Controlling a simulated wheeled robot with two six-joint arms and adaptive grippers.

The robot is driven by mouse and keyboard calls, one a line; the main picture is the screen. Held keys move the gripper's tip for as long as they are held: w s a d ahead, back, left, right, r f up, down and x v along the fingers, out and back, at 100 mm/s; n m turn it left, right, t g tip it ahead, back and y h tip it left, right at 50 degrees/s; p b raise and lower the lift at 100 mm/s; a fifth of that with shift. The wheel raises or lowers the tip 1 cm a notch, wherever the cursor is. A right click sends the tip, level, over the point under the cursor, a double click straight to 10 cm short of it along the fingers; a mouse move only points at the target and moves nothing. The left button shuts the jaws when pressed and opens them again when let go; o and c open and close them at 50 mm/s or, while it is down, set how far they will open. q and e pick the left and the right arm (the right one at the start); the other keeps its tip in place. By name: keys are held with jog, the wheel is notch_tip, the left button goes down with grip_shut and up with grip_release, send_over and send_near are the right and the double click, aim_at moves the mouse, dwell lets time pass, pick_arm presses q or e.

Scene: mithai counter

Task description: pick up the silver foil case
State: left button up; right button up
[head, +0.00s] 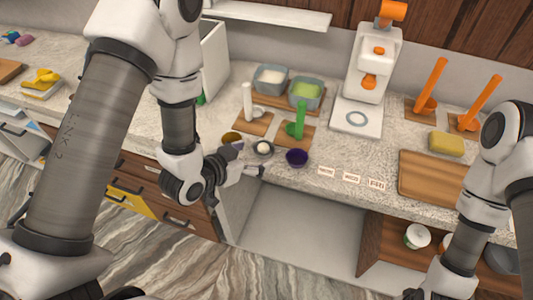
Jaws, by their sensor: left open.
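The silver foil case (263,153) is a small grey cup on the counter near its front edge, with a white ball in it. A gold-brown case (231,137) stands to its left and a dark purple case (297,157) to its right. My left gripper (252,160) is open and empty, its fingers pointing right, close to the silver case at its front left. I cannot tell whether a finger touches the case. My right arm comes down at the right edge, and its gripper is outside the picture.
Behind the cases lie wooden boards with a white tool (248,103) and a green tool (299,122), and two grey tubs (270,80). Small white labels (351,179) lie to the right, before a wooden board (430,178). A white press (372,70) stands behind.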

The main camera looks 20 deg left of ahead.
aim_at(269, 146)
pick_arm(q)
jog(key=shift+w+f+p, duration=0.2)
jog(key=shift+w+p, duration=0.55)
jog(key=shift+w, duration=0.25)
jog(key=x, duration=0.3)
jog(key=shift+a+f+p, duration=0.2)
jog(key=shift+a+p, duration=0.1)
jog(key=shift+w+d+f, duration=0.15)
jog(key=shift+w+d, duration=0.05)
jog(key=shift+d, duration=0.1)
jog(key=shift+s, duration=0.15)
jog(key=shift+c, duration=1.1)
jog(key=shift+s, duration=0.1)
jog(key=c, duration=0.8)
jog(key=shift+c, duration=0.2)
